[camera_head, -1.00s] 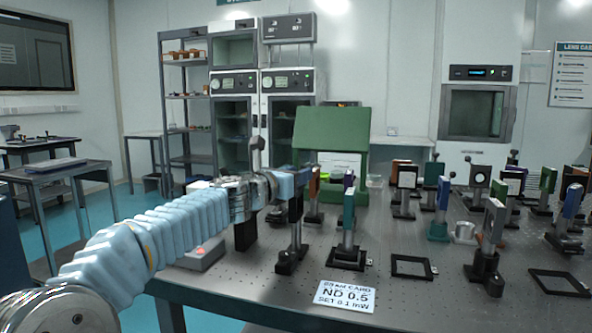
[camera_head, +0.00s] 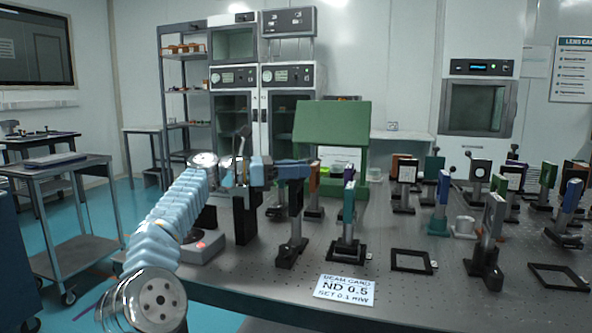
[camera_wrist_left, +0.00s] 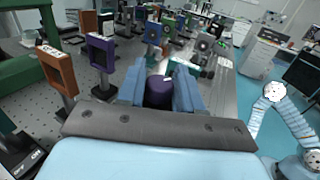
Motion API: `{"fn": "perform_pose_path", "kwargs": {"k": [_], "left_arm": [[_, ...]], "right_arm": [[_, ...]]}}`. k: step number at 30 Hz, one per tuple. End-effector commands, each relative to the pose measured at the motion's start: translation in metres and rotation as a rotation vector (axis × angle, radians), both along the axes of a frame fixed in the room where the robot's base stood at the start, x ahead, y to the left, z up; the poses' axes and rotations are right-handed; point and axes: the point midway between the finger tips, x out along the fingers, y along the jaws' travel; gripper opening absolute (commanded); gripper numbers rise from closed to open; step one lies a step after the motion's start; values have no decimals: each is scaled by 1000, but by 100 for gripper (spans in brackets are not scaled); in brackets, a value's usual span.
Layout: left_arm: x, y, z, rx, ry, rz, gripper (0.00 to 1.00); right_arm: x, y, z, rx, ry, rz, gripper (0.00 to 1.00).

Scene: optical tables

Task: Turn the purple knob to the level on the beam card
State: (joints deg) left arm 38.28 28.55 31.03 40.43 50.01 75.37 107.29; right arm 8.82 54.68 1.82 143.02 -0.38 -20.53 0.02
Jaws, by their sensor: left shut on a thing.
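The purple knob (camera_wrist_left: 158,92) sits between the two blue fingers of my left gripper (camera_wrist_left: 160,88) in the left wrist view, and the gripper is shut on it. In the head view my left gripper (camera_head: 292,171) reaches in from the left at the upper part of a dark post-mounted unit (camera_head: 294,198); the knob is hidden there. The white beam card (camera_head: 345,291) lies near the table's front edge and reads "ND 0.5, SET 0.1 mW". My right gripper is not in view.
The perforated optical table (camera_head: 400,295) carries several post-mounted optics to the right. A black frame (camera_head: 411,261) lies flat. A green housing (camera_head: 330,122) stands behind. A grey box with a red light (camera_head: 200,247) lies left.

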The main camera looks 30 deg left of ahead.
Motion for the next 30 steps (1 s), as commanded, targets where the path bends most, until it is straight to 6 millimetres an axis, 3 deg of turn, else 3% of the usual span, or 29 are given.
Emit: {"fn": "perform_pose_path", "kwargs": {"k": [23,24,27,30], "left_arm": [[0,-1,-3,5,5,-86,5],[0,-1,-3,4,6,-87,38],[0,0,-3,4,4,-86,53],[0,0,-2,3,4,-86,53]], "right_arm": [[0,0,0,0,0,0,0],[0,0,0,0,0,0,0],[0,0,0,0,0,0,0],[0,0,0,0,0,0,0]]}}
